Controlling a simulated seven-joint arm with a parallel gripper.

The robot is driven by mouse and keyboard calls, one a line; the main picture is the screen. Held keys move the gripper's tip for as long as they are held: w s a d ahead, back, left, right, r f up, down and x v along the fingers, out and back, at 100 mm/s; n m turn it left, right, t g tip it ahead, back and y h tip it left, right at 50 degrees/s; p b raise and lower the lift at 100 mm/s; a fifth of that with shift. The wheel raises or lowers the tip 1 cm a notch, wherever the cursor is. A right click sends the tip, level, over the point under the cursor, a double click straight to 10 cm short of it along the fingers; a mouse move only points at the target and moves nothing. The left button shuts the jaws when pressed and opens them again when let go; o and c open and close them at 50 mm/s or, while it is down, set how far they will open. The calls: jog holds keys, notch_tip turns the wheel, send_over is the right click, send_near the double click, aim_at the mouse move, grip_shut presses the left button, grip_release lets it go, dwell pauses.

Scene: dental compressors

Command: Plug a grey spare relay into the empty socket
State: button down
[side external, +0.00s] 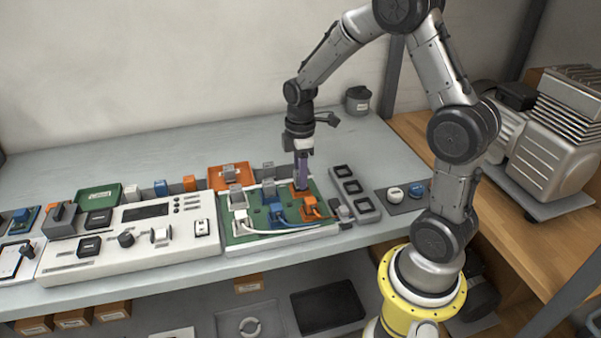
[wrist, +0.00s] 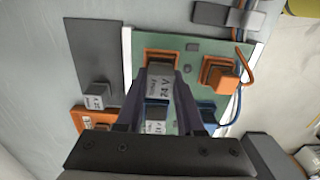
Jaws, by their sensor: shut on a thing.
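A grey relay (wrist: 160,85) with dark lettering is between my gripper's fingers (wrist: 161,100) in the wrist view. It is right over the orange socket (wrist: 160,56) on the green board (wrist: 201,46). In the side view my gripper (side external: 302,182) points down at the orange socket (side external: 303,194), and its fingers hide the relay. I cannot tell whether the relay is seated. Another grey relay (wrist: 155,126) stands in the blue socket (wrist: 157,107). A grey relay (wrist: 97,94) is on a grey pad beside the board. An orange tray (side external: 214,181) behind the board holds a grey relay (side external: 229,170).
An orange plug (wrist: 220,74) and a blue plug (wrist: 206,112) with cables are close to the fingers. A white control panel (side external: 120,240) stands left of the board. A grey block with dark square openings (side external: 357,200) is at its right.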

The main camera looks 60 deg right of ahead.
jog(key=shift+f, duration=0.6)
dwell(0.5)
jog(key=c, duration=0.7)
grip_release()
jog(key=o, duration=0.4)
jog(key=shift+s+a+f, duration=0.1)
jog(key=shift+s, duration=0.05)
jog(key=shift+w+r, duration=0.2)
jog(key=shift+r, duration=3.45)
jog(key=shift+c, duration=0.3)
